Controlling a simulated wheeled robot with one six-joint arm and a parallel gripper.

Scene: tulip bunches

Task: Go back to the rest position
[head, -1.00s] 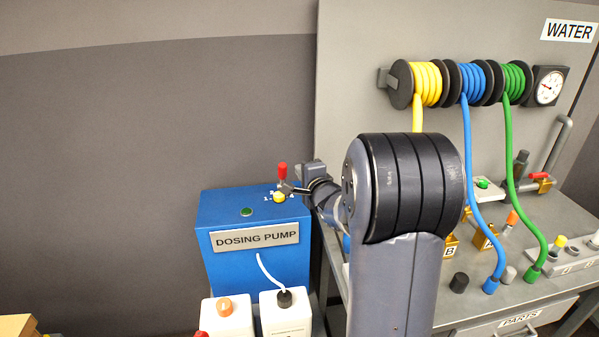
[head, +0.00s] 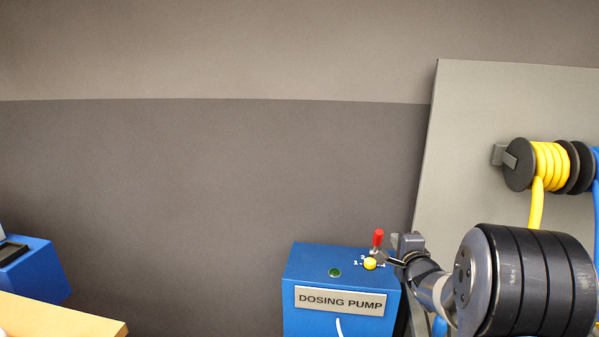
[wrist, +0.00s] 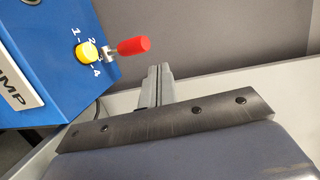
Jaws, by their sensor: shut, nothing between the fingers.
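My gripper (head: 391,258) is at the upper right of the blue dosing pump box (head: 300,268), just right of its yellow knob (head: 370,264). In the wrist view, my gripper's two grey fingers (wrist: 158,84) are together with nothing between them. A lever with a red handle (wrist: 133,46) stands beside the yellow knob (wrist: 87,53), which has numbers around it. A gap shows between the fingers and the red handle in the wrist view. My dark arm reaches in from the lower right of the head view.
A grey panel (head: 465,115) with a yellow hose reel (head: 550,165) stands right of the pump. A wooden surface (head: 60,318) and another blue box (head: 38,272) are at lower left. Bare wall fills the middle.

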